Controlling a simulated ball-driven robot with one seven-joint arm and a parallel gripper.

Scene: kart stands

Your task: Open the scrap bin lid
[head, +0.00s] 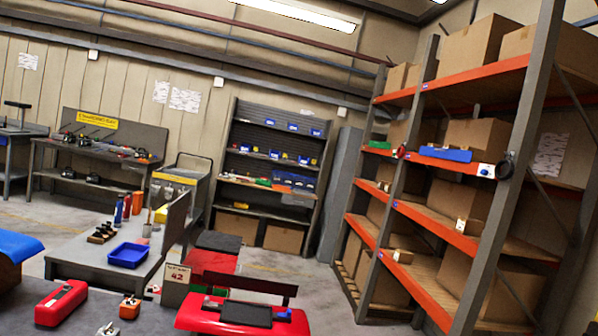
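I cannot make out a scrap bin or its lid for certain in the head view. A red body with a black panel (243,314) shows at the bottom edge, cut off by the frame. What it belongs to is unclear. My gripper is not in view.
A grey bench (80,270) with a blue tray (128,255) stands left of centre. A red case (62,299) lies on a dark surface at lower left. A tall orange-beamed rack (440,231) with cardboard boxes fills the right. Some floor (318,282) is clear before the rack.

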